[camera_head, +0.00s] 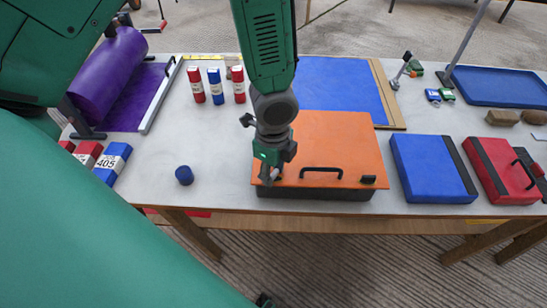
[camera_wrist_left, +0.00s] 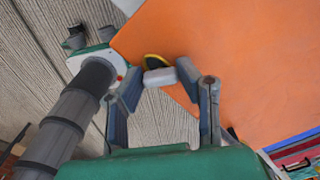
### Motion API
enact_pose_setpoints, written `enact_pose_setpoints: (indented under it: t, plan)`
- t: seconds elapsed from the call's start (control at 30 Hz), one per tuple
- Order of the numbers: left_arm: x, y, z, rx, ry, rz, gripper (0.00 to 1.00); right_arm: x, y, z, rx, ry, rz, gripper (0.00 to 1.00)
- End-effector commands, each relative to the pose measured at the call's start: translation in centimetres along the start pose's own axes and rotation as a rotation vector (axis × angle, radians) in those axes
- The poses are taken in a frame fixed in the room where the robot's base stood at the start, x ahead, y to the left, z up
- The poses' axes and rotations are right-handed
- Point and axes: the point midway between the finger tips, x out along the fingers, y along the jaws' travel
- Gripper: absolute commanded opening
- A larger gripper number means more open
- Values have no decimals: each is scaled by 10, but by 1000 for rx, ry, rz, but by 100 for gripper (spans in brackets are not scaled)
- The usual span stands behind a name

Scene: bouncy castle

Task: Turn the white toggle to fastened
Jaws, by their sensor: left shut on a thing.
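The white toggle (camera_wrist_left: 160,77) shows in the left wrist view between my left gripper's fingertips, at the edge of the orange lid. A dark and yellow rounded part (camera_wrist_left: 155,61) sits just behind it. My left gripper (camera_head: 268,175) is shut on the toggle, at the front left of the orange-lidded case (camera_head: 330,130). In the head view the gripper mostly hides the toggle, and I cannot tell its exact angle. A small dark and green part at the bottom edge of the head view may be my right gripper (camera_head: 265,300); its fingers are not clear.
The case lid has a black handle (camera_head: 321,171) and a black latch (camera_head: 368,180). A blue case (camera_head: 425,165) and a red case (camera_head: 495,165) lie to its right. A dark blue cap (camera_head: 184,175) stands left. Red and blue bottles (camera_head: 214,86) stand behind.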

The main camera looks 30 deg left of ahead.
Motion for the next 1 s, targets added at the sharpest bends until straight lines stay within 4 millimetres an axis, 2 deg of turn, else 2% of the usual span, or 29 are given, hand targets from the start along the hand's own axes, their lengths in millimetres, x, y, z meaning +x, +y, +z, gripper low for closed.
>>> enact_pose_setpoints:
  t: [0.1,0.5,1.0]
  plan:
    - [-1,0,-2,-109,2,0,1,-9,0,0,0,0,0,40]
    - [-1,-1,-2,-414,4,-1,1,-23,0,-1,0,0,0,40]
    - [0,-3,-2,-550,6,-4,1,-29,0,-2,0,0,0,40]
